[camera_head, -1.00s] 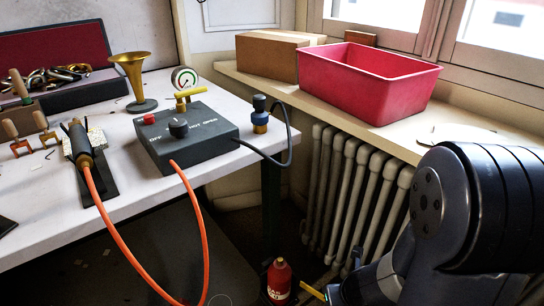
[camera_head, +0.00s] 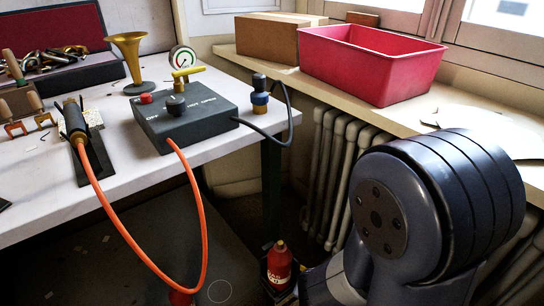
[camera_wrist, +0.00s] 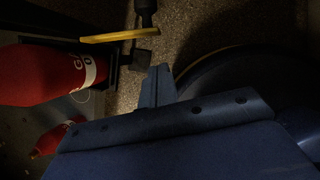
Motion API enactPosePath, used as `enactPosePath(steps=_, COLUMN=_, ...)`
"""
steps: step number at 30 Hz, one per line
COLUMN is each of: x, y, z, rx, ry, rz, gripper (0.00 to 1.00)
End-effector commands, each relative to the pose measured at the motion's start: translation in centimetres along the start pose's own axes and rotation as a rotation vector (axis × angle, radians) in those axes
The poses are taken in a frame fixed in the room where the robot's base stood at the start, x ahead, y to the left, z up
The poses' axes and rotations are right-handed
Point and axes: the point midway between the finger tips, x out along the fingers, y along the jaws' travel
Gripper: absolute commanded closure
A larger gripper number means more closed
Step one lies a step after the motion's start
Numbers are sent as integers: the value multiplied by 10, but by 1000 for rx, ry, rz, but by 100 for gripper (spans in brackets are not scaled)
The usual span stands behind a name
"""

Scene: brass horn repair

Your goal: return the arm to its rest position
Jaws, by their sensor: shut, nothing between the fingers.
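My arm (camera_head: 400,215) fills the lower right of the head view, folded low beside the radiator. My gripper does not show there. In the wrist view my gripper (camera_wrist: 157,84) shows as two bluish fingers close together, shut and empty. It points at a dark speckled floor. A red gas bottle (camera_wrist: 40,76) lies across the left of that view, apart from the fingers. It also shows upright at the bottom of the head view (camera_head: 279,266). A yellow bar (camera_wrist: 118,36) is just beyond the fingertips; I cannot tell what it belongs to.
The white workbench (camera_head: 130,175) holds a dark control box (camera_head: 190,120), a brass bell (camera_head: 130,58) and a torch (camera_head: 77,125). An orange hose (camera_head: 200,220) hangs off its edge. A red bin (camera_head: 370,70) and a cardboard box (camera_head: 265,40) sit on the sill above the radiator (camera_head: 325,170).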

Motion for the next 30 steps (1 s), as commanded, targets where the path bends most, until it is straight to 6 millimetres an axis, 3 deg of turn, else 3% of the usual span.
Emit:
enactPosePath(steps=13, x=-5, y=12, z=-9, rx=134, ry=0, rz=-60, gripper=100)
enactPosePath(steps=30, x=-2, y=5, z=-5, rx=75, ry=0, rz=-34, gripper=100)
